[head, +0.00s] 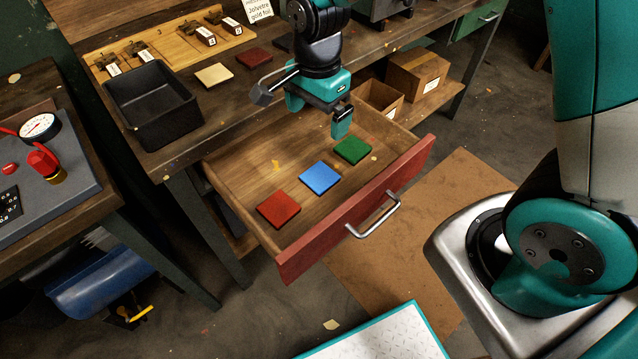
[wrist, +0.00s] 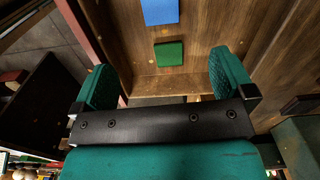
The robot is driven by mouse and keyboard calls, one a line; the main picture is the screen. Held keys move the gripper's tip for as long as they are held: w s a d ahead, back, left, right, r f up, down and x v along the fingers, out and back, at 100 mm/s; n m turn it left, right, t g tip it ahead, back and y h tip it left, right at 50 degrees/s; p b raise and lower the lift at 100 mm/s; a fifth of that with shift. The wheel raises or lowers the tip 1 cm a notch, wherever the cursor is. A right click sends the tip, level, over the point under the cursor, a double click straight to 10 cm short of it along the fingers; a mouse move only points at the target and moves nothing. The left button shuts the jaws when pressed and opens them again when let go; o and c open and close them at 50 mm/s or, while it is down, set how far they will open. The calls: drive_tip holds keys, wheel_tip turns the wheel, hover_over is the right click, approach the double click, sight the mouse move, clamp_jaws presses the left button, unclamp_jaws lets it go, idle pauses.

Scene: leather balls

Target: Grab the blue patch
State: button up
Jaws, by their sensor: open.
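The blue patch (head: 319,178) is a flat square lying in the open drawer (head: 240,190), between a red patch (head: 278,209) and a green patch (head: 352,150). In the wrist view the blue patch (wrist: 160,11) shows at the top edge, partly cut off, with the green patch (wrist: 169,54) below it. My gripper (head: 318,122) hangs above the far right part of the drawer, nearest the green patch and apart from the blue one. In the wrist view its two teal fingers (wrist: 166,82) are wide apart with nothing between them.
The drawer's red front (head: 350,210) with a metal handle (head: 374,216) stands as a raised edge. A black bin (head: 152,105), a tan patch (head: 214,75) and a dark red patch (head: 254,58) are on the bench. Cardboard boxes (head: 418,75) sit on the shelf at right.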

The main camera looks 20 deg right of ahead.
hover_over(320, 176)
drive_tip(key=shift+m, duration=0.3)
drive_tip(key=f, duration=1.2)
drive_tip(key=shift+a+f, duration=0.25)
drive_tip(key=shift+f, duration=0.15)
drive_tip(key=f, duration=0.5)
drive_tip(key=shift+d+f+p, duration=0.15)
drive_tip(key=shift+d+p, duration=0.05)
drive_tip(key=shift+p, duration=0.1)
drive_tip(key=c, duration=0.9)
